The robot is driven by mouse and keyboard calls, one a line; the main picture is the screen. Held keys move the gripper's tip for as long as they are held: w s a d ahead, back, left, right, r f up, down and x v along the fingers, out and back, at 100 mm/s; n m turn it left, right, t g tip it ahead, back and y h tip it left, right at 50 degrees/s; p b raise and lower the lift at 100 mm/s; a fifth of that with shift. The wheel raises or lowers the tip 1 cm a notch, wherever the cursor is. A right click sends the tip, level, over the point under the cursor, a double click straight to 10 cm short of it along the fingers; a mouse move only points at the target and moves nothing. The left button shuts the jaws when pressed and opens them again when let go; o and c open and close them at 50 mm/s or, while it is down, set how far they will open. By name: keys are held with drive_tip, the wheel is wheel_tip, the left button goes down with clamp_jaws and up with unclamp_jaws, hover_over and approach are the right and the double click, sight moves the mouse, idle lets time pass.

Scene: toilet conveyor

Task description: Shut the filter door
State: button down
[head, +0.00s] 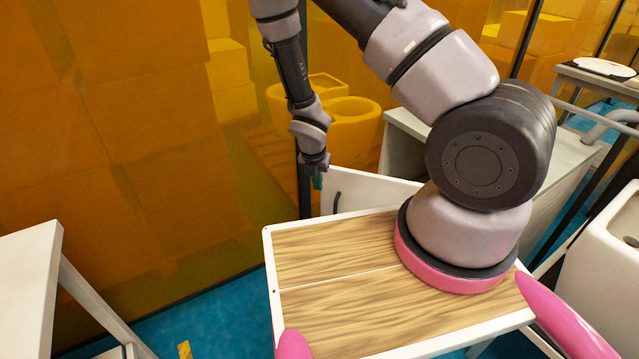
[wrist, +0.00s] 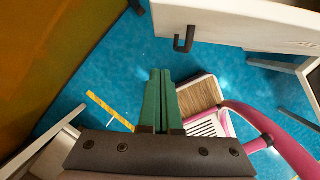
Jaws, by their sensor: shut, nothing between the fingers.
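The filter door (head: 372,192) is a white panel with a dark handle (head: 337,201). In the head view it stands out at an angle from the white cabinet (head: 397,150), so it looks open. Its hinge side is hidden behind my arm. My gripper (head: 318,181) is at the door's free left edge, near the handle. In the wrist view its green fingers (wrist: 160,74) are together and empty. There the door (wrist: 250,22) crosses the top right, with its black hook-shaped handle (wrist: 184,40) just beyond the fingertips. I cannot tell whether the fingers touch the door.
An orange translucent wall (head: 150,150) rises at the left and behind the gripper. A white table (head: 28,290) stands at the lower left. A white toilet-like basin (head: 612,235) is at the right.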

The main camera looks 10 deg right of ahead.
sight(324, 190)
drive_tip(key=w+d+f, duration=0.1)
drive_tip(key=f, duration=0.1)
drive_tip(key=w+d+f, duration=0.1)
drive_tip(key=w+f, duration=0.1)
drive_tip(key=f, duration=0.1)
drive_tip(key=w+f, duration=0.1)
drive_tip(key=f, duration=0.2)
drive_tip(key=shift+w+d, duration=0.15)
drive_tip(key=shift+d, duration=0.25)
drive_tip(key=shift+w+d+r, duration=0.1)
drive_tip(key=shift+w+d, duration=0.1)
drive_tip(key=shift+w, duration=0.15)
drive_tip(key=shift+w+d, duration=0.1)
drive_tip(key=shift+w, duration=0.05)
